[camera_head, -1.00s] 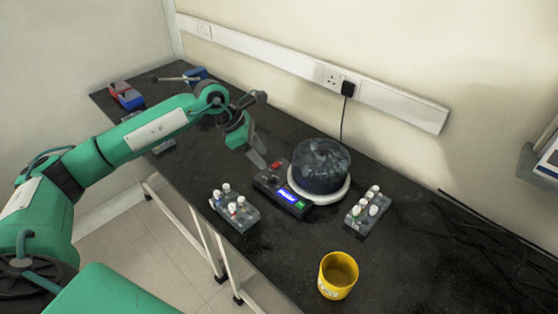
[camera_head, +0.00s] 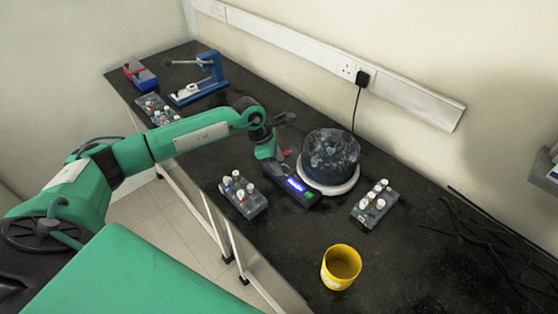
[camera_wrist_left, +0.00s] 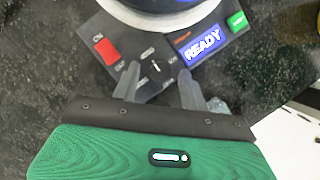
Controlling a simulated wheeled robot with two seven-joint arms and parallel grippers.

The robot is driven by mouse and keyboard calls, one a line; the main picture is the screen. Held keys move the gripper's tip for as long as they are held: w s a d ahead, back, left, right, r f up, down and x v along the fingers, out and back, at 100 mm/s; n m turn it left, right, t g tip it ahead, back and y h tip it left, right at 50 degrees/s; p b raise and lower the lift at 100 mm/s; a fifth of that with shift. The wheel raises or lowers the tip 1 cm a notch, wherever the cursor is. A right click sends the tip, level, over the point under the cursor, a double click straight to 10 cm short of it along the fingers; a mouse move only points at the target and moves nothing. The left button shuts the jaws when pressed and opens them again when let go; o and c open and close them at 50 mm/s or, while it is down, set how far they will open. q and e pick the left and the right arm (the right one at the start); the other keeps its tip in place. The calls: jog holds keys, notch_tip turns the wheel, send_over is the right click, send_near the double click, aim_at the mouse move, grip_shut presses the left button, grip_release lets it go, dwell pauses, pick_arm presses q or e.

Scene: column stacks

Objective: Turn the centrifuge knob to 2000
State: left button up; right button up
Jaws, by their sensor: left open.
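The centrifuge (camera_head: 331,155) is a dark speckled drum on a white round base, with a control panel (camera_head: 308,195) at its front left. The panel shows close up in the left wrist view, with a red switch (camera_wrist_left: 106,50), a blue display (camera_wrist_left: 203,44) reading READY and a green button (camera_wrist_left: 238,21). The dark knob (camera_wrist_left: 155,67) with a white mark lies between and just beyond the fingertips. My left gripper (camera_wrist_left: 158,79) is open, its two fingers apart over the panel's edge. In the head view the left gripper (camera_head: 272,160) partly hides the panel. My right gripper is not seen.
Tube racks stand left (camera_head: 243,195) and right (camera_head: 374,204) of the centrifuge. A yellow cup (camera_head: 341,267) stands in front. A blue stand (camera_head: 203,80) and a red-blue box (camera_head: 139,75) are at the far left. Black cables (camera_head: 490,235) lie at the right.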

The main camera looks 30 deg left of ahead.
pick_arm(q)
jog(key=shift+d+f, duration=0.2)
jog(key=shift+f, duration=0.3)
jog(key=shift+c, duration=0.2)
grip_shut()
